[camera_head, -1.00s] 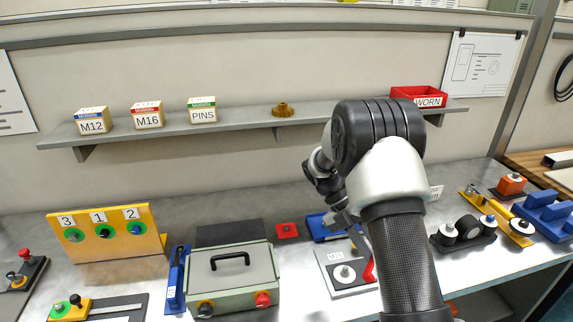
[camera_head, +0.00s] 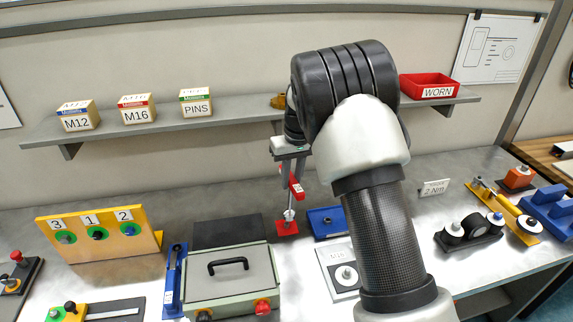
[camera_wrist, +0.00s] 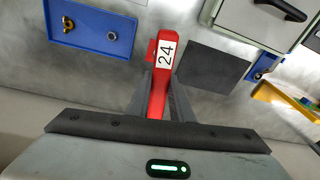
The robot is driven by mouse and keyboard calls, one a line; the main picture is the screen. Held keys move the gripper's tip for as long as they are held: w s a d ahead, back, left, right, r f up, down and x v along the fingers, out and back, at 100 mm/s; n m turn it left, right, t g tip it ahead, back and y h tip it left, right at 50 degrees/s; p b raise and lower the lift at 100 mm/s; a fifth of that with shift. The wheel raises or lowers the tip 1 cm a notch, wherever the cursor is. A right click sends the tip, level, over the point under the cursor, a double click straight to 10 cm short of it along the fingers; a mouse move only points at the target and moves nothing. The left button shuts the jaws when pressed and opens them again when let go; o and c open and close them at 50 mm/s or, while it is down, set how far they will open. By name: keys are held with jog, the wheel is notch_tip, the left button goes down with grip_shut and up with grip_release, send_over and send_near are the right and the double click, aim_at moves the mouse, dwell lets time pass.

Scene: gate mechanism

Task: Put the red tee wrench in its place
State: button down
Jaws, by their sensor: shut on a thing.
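The red tee wrench (camera_head: 297,188) has a red handle with a white "24" label, and it also shows in the wrist view (camera_wrist: 163,62). My gripper (camera_head: 287,176) is shut on its handle; the two fingers flank the handle in the wrist view (camera_wrist: 161,88). The wrench hangs roughly upright, its pale lower end over a small red block (camera_head: 286,229) on the bench. I cannot tell whether that end touches the block or is in it. In the wrist view the handle hides most of the block.
A blue tray (camera_head: 328,222) with small parts lies right of the red block. A dark mat (camera_head: 228,233) and a grey-green lidded box (camera_head: 230,283) are to the left. A plate with a round fitting (camera_head: 345,274) sits in front. The shelf (camera_head: 240,122) runs behind.

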jog(key=shift+w+a+r+m, duration=0.25)
jog(key=shift+w+a+m, duration=0.15)
jog(key=shift+w, duration=0.25)
jog(key=shift+w+a+r+m, duration=0.25)
jog(key=shift+w+m, duration=0.25)
jog(key=shift+w, duration=0.1)
jog(key=shift+f+b, duration=1.65)
jog(key=shift+f, duration=0.7)
jog(key=shift+s, duration=0.1)
jog(key=shift+f+h, duration=0.3)
jog(key=shift+f, duration=0.05)
jog(key=shift+f+b, duration=0.35)
jog(key=shift+b, duration=0.1)
jog(key=shift+f+b, duration=0.4)
jog(key=shift+f, duration=0.5)
jog(key=c, duration=1.5)
grip_release()
